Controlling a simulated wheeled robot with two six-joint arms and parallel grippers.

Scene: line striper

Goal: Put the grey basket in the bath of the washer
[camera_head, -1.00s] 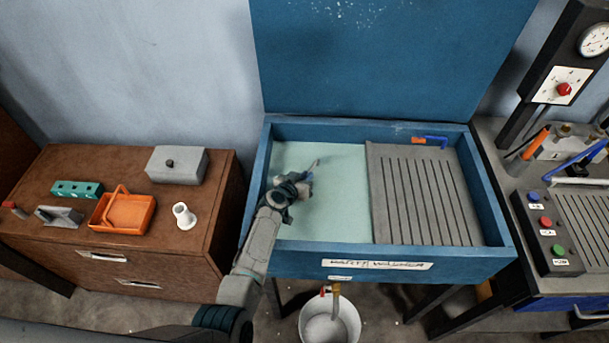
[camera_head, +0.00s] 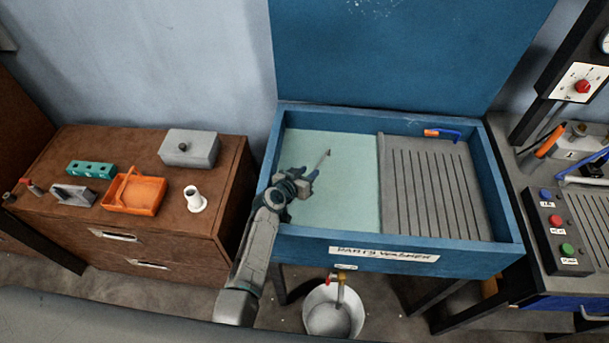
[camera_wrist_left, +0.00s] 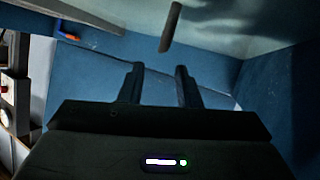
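I see no clear grey basket in these views. The washer (camera_head: 400,262) is a blue tub with its lid raised. Its pale green bath (camera_head: 345,200) is on the left, and a grey ribbed drainboard (camera_head: 400,215) is on the right. My left gripper (camera_head: 306,180) is over the left part of the bath. In the left wrist view its two fingers (camera_wrist_left: 160,85) stand apart with nothing between them. A thin grey rod (camera_wrist_left: 171,28) shows ahead of the fingers; I cannot tell what it belongs to. My right gripper is not in view.
A brown cabinet (camera_head: 170,235) on the left carries an orange basket (camera_head: 135,194), a lidded grey box (camera_head: 188,148), a teal block (camera_head: 91,169) and a white cylinder (camera_head: 195,199). A white bucket (camera_head: 333,313) stands below the washer. A button panel (camera_head: 554,228) is at the right.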

